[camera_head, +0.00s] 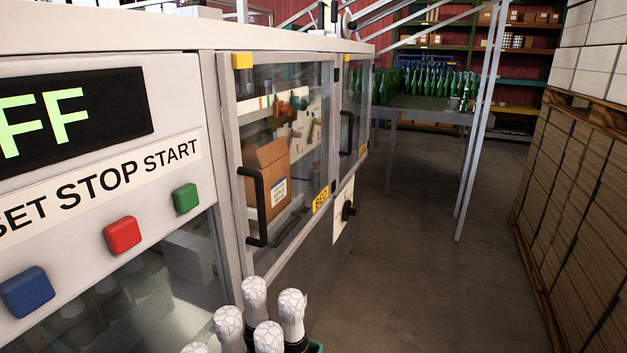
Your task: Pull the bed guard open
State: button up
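The bed guard (309,140) is a clear panel in a grey frame on the side of the machine, with a yellow "BED" label (320,200) at its lower right. It looks shut. Its black bar handle (254,205) stands upright along its left side. Behind the panel a cardboard box (267,180) and some coloured parts show. My gripper is not in view, and nothing is seen touching the handle.
The control panel at left has a display ending in "FF" (45,122) and blue, red (122,235) and green buttons. Foil-topped bottles (255,300) stand at the bottom. A second guard (354,110) is beyond. Stacked cardboard (575,190) lines the right; the floor (430,270) between is clear.

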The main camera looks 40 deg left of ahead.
aim_at(227, 61)
jog(key=i, duration=2)
jog(key=u, duration=2.6)
